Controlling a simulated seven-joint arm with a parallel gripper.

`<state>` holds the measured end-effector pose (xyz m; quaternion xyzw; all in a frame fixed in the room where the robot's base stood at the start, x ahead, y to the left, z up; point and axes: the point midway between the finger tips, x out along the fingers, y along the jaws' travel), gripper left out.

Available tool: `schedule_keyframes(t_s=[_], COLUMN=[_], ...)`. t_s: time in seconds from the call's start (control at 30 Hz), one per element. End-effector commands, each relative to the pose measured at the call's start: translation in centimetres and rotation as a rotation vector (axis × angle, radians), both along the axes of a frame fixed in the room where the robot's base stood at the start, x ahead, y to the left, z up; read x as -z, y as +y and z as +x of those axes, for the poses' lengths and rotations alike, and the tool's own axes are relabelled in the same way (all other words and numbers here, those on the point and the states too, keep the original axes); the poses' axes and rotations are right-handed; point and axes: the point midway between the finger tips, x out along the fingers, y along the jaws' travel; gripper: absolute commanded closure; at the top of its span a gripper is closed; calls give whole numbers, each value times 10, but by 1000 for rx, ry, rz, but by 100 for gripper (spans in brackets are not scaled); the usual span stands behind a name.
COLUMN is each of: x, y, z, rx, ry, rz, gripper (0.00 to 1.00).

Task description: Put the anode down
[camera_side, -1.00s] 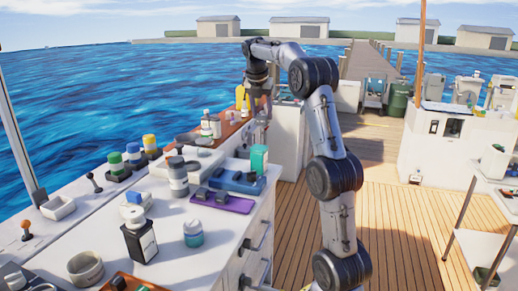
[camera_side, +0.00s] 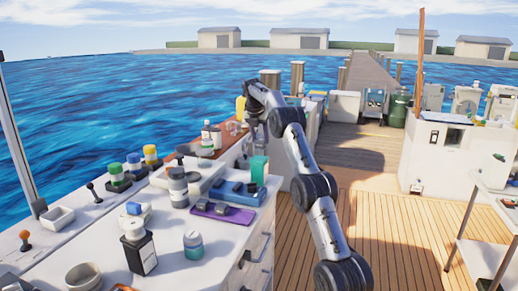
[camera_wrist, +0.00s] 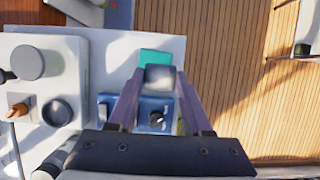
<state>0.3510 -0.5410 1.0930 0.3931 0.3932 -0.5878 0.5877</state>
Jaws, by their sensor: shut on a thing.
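The anode, a small grey block (camera_wrist: 160,77), sits between the fingertips of my gripper (camera_wrist: 161,78) in the wrist view. The fingers are shut on it. Below it in that view lie a teal block (camera_wrist: 155,55) and a blue tray (camera_wrist: 155,120) with a dark round knob. In the side view my gripper (camera_side: 250,130) hangs above the far end of the white counter, over the area of the teal block (camera_side: 259,168). The anode is too small to make out there. A purple tray (camera_side: 230,215) with grey blocks lies nearer the camera.
The white counter (camera_side: 185,235) carries several bottles and jars, including a black-and-white bottle (camera_side: 140,250), a stacked grey jar (camera_side: 178,190) and a white bottle (camera_side: 206,137). Wooden deck (camera_side: 375,225) is open to the right. A side table (camera_side: 495,200) stands at the far right.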

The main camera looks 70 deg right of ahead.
Motion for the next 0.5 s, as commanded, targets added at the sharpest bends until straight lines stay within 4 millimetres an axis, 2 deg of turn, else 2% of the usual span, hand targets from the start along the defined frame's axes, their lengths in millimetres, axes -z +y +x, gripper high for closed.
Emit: schedule_keyframes(t_s=[0.27,0.5], x=[16,43], y=[-13,-13], z=[8,8], rx=[0,0], ry=[-2,-1], rz=[-3,-3], gripper=[100,100])
